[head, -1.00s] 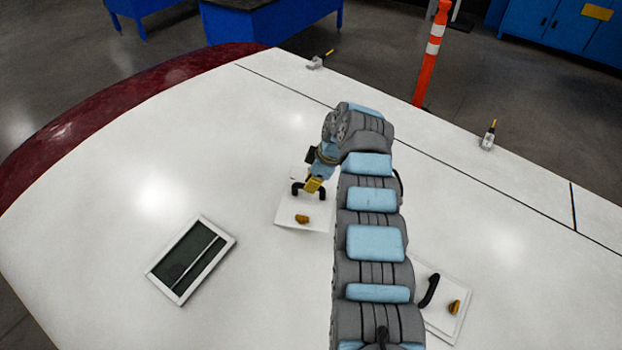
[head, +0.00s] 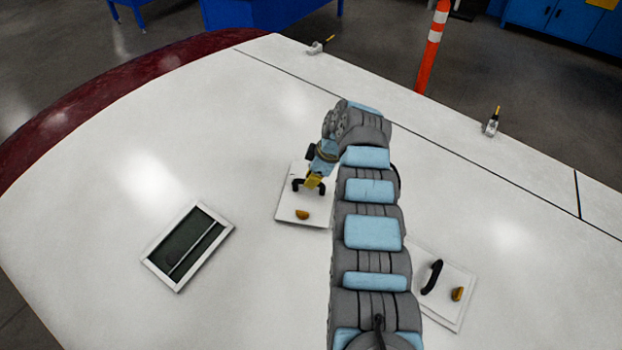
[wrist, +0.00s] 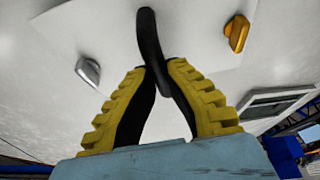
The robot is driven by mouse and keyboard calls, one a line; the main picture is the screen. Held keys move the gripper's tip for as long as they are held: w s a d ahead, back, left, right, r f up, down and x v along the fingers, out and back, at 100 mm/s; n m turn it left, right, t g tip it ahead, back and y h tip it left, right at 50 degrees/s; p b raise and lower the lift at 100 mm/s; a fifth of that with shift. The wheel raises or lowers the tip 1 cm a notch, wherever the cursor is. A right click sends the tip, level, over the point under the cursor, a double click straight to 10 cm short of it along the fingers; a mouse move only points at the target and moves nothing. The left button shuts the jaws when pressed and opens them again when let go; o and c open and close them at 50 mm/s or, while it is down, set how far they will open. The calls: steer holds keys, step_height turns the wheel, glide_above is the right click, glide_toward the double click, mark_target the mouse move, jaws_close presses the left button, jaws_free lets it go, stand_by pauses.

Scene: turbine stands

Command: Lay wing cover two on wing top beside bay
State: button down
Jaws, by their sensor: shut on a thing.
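A white square cover (head: 288,212) with a black handle and an orange latch is under my gripper (head: 313,182), right of the bay. My gripper is shut on its black handle (wrist: 150,35), which passes between the yellow fingers in the wrist view. An orange latch (wrist: 237,33) and a silver latch (wrist: 88,70) also show there. I cannot tell whether this cover touches the wing top (head: 120,240). The open bay (head: 186,245) is a dark, white-framed rectangle at left. A second white cover (head: 452,308) lies right of my arm, partly hidden. No number shows on either cover.
Two small tools, one at the back (head: 319,46) and one at the right (head: 492,122), stand along the wing's far strip. An orange post (head: 432,50) stands behind it.

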steer(key=shift+f+b, duration=0.4)
steer(key=shift+b, duration=0.05)
steer(key=c, duration=1)
jaws_free()
steer(key=shift+r, duration=0.15)
steer(key=shift+v, duration=3.4)
